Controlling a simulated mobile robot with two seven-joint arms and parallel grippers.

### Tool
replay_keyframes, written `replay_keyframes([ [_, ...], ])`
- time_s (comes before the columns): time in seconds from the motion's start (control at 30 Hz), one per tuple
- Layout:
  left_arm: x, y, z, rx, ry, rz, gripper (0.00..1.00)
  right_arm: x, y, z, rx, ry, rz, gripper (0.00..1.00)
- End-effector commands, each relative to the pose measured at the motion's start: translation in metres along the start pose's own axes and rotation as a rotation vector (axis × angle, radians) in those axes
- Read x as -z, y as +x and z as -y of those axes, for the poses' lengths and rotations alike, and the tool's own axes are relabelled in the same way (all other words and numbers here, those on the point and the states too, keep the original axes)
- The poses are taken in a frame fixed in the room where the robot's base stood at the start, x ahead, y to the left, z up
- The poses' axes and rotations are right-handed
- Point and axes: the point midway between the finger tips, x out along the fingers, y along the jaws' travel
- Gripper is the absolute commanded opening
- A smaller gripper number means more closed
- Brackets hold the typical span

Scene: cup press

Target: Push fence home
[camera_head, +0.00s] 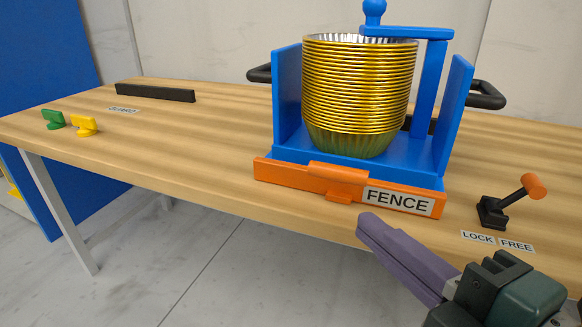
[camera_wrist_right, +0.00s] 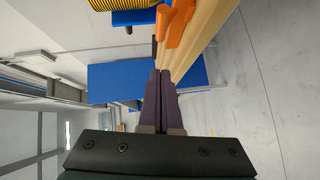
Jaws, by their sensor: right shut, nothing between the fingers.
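The orange fence (camera_head: 300,177) lies along the front of the blue press (camera_head: 441,110), with a "FENCE" label at its right end and a raised block at its middle. A tall stack of gold foil cups (camera_head: 358,95) stands in the press behind it. My right gripper (camera_head: 368,222) is shut and empty, in front of and below the fence's right end, apart from it. In the right wrist view the purple fingers (camera_wrist_right: 159,76) are together, with the orange fence (camera_wrist_right: 178,22) beyond their tips. My left gripper is not in view.
An orange-knobbed lever (camera_head: 533,186) stands right of the press above "LOCK" and "FREE" labels, leaning toward FREE. A black bar (camera_head: 155,93) and green (camera_head: 53,120) and yellow (camera_head: 84,126) pieces sit on the left of the wooden table (camera_head: 200,140). Table between is clear.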

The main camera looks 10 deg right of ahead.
Motion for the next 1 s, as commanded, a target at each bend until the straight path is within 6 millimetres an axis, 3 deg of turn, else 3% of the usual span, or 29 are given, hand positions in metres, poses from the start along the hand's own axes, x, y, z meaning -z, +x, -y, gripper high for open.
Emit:
replay_keyframes([
  [0.37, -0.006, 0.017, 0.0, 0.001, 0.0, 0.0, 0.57, 0.0, 0.078, 0.001, -0.002, 0.0, 0.0, 0.0],
  [0.4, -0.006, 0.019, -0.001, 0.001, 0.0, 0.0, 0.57, -0.008, 0.082, 0.002, -0.001, -0.003, 0.001, 0.0],
  [0.63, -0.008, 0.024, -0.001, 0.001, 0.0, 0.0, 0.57, -0.026, 0.099, 0.001, 0.001, 0.0, 0.001, 0.0],
  [1.0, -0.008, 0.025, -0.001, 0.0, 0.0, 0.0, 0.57, -0.029, 0.102, 0.001, 0.002, 0.003, 0.001, 0.0],
])
